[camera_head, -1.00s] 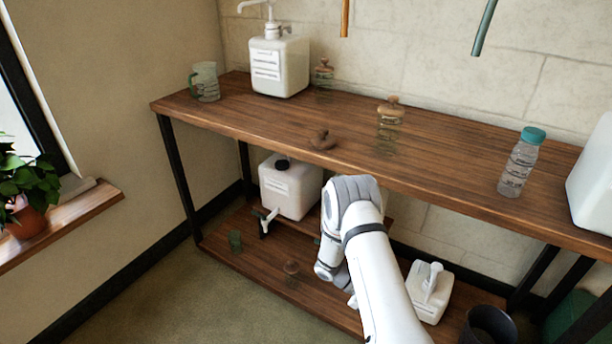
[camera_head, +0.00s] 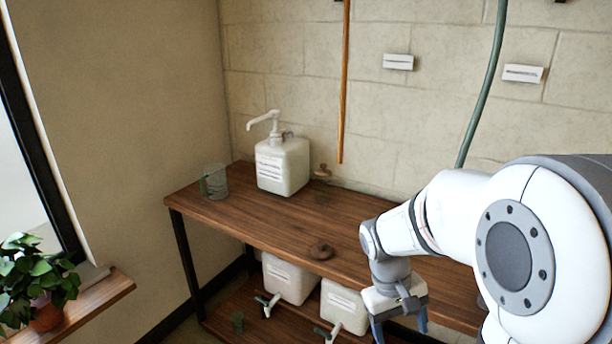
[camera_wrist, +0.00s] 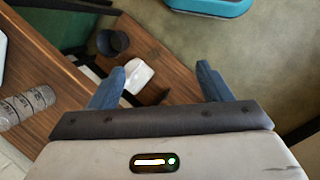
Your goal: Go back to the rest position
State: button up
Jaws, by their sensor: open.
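My gripper (camera_head: 399,326) hangs pointing down in front of the wooden table's front edge, at the lower middle of the head view. In the wrist view my gripper (camera_wrist: 160,85) shows two blue fingers spread wide, with nothing between them in its grasp. The wooden table (camera_head: 225,219) stands behind it. My arm covers the right part of the table in the head view.
White tap containers (camera_head: 289,280) sit on the lower shelf. A potted plant (camera_head: 40,285) is at left. A clear bottle (camera_wrist: 28,106) shows in the wrist view.

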jog(key=s+a+r+m+t+y+p, duration=0.2)
jog(key=s+r+p, duration=0.5)
jog(key=r, duration=0.8)
jog(key=s+a+t, duration=0.1)
jog(key=t, duration=0.1)
jog(key=shift+s+a+r+t+y+p, duration=0.15)
jog(key=shift+r+t+y+p, duration=0.15)
jog(key=shift+t+y, duration=0.1)
